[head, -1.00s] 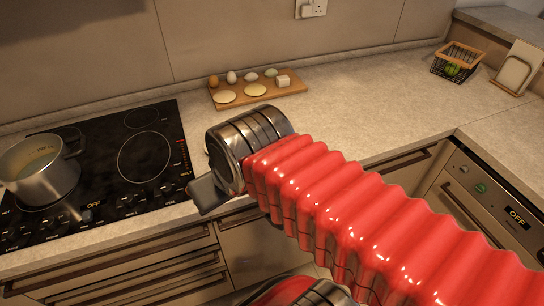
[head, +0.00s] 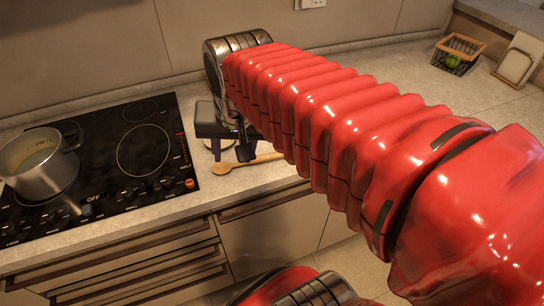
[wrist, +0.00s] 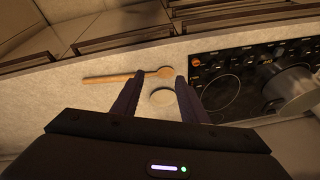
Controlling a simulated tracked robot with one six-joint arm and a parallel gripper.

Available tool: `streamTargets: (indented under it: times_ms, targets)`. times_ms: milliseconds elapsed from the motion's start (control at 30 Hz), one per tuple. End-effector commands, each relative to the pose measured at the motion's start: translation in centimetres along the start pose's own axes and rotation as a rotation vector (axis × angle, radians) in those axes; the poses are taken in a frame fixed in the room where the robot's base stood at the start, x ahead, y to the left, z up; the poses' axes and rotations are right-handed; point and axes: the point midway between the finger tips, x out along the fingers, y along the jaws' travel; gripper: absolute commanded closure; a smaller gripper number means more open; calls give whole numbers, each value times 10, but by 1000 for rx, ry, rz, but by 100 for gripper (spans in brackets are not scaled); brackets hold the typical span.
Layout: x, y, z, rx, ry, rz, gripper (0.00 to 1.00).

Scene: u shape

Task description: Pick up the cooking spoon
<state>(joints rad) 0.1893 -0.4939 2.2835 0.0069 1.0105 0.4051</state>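The wooden cooking spoon (head: 246,162) lies flat on the counter just right of the hob, its bowl to the left and its handle to the right. In the wrist view the spoon (wrist: 122,77) lies beyond my fingers, with its bowl on the right. My gripper (head: 231,153) is above the counter near the spoon's bowl, fingers pointing down. In the wrist view my gripper (wrist: 157,87) is open, with nothing held. The arm hides part of the counter behind it.
A steel pot (head: 40,168) stands on the black hob (head: 118,183) at the left. A round pale object (wrist: 162,97) shows between my fingers on the counter. A wire basket (head: 459,55) and an upright board (head: 516,62) stand at the back right. The right counter is mostly clear.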

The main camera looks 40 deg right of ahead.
Motion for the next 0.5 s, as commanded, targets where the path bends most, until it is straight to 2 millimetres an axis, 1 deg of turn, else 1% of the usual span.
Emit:
streamTargets:
  times_ms: [33,267,367,500]
  targets:
    - [3,5,-12,81,-18,19,60]
    - [14,32,-61,469,-80,102,60]
    - [20,47,-81,637,-102,142,60]
    - [32,72,-108,875,-130,201,60]
